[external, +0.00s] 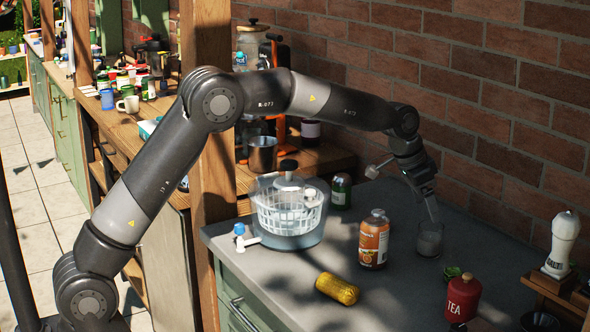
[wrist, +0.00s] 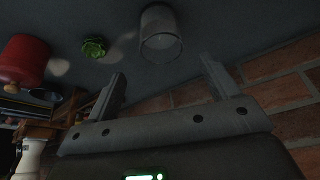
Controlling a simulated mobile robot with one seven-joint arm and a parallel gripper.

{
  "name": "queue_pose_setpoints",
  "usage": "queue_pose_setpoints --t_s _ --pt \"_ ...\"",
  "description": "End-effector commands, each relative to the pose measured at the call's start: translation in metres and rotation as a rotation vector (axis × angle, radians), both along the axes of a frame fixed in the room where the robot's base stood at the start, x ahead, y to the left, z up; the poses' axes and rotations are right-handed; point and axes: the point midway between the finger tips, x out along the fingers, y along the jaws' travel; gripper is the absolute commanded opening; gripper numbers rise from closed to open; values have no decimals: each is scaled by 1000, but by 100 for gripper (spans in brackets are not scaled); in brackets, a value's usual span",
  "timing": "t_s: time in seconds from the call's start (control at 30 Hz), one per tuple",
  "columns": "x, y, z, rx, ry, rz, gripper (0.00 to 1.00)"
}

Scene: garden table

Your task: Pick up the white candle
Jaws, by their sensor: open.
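The white candle (external: 428,242) looks like a small pale translucent cup on the grey counter near the brick wall. It also shows in the wrist view as a grey cylinder (wrist: 160,38) at top centre. My gripper (external: 431,208) points down at the candle, its fingertips close to its top in the external view. In the wrist view my gripper (wrist: 162,78) is open and empty, and the candle lies beyond the gap between the fingertips. I cannot tell whether a finger touches it.
An orange-labelled bottle (external: 373,241) stands left of the candle. A small green succulent (wrist: 94,46) and a red tea canister (external: 461,299) are nearby. A yellow can (external: 337,289) lies on the counter (external: 400,300). The brick wall (external: 500,110) is close behind.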

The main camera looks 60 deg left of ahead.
Motion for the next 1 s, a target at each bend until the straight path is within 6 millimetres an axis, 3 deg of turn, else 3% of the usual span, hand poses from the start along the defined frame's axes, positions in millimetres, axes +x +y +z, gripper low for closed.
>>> queue_pose_setpoints --t_s 0.1,0.37,0.6,0.87,1.0 --pt "7 -3 -19 0 2 0 80" --pt "13 -4 -40 1 2 0 80" --pt "23 -6 -73 1 2 -1 80" --pt "25 -7 -76 0 -1 0 80" --pt "25 -7 -76 0 0 0 69"
